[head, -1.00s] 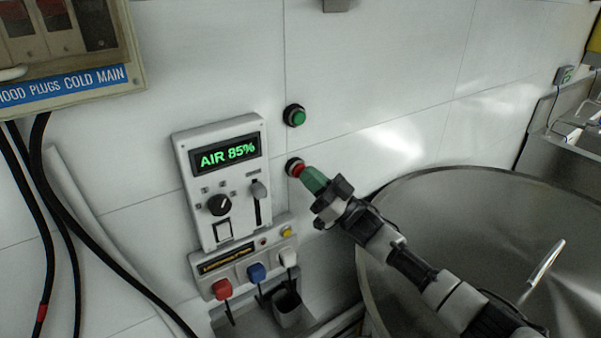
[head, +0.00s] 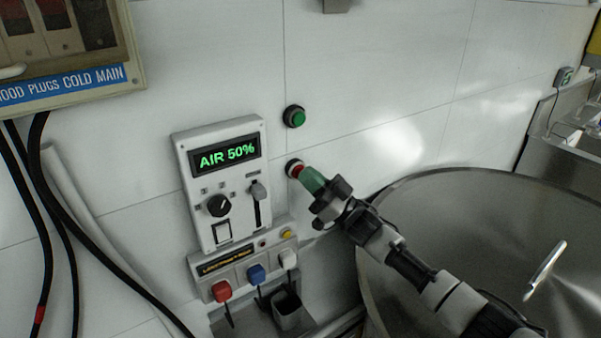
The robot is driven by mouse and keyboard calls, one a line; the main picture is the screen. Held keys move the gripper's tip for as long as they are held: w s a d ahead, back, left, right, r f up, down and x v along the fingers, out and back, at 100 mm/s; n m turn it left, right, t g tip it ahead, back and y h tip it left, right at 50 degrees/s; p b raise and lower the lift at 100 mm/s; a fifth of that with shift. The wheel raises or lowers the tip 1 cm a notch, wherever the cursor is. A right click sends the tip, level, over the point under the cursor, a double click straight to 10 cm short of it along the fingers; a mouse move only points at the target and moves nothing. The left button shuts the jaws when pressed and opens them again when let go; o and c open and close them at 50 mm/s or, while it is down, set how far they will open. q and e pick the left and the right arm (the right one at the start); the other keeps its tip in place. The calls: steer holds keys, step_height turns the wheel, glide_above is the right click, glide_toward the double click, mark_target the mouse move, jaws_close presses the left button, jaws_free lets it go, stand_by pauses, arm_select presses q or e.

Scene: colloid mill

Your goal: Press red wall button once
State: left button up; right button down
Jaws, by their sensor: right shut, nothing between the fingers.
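The red wall button (head: 294,167) is on the white tiled wall, just right of the control panel and below a green button (head: 294,116). My right gripper (head: 307,177) is shut and empty, and its green fingertips are at the red button, covering its lower right part. They look to be touching it, but I cannot tell how far the button is pushed in. The control panel (head: 222,185) has a display (head: 227,154) that reads AIR 50%. My left gripper is not in view.
A socket strip (head: 245,262) with red, blue and white plugs is under the panel. Black cables (head: 50,200) hang at the left below a breaker box (head: 65,50).

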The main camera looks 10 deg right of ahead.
steer(key=shift+s+d+p, duration=0.25)
steer(key=shift+s+p, duration=0.1)
steer(key=shift+s, duration=0.35)
steer(key=s+p, duration=0.1)
steer(key=s+d+p, duration=0.1)
steer(key=s, duration=0.2)
steer(key=shift+s+d+p, duration=0.35)
steer(key=shift+p, duration=0.05)
stand_by(0.3)
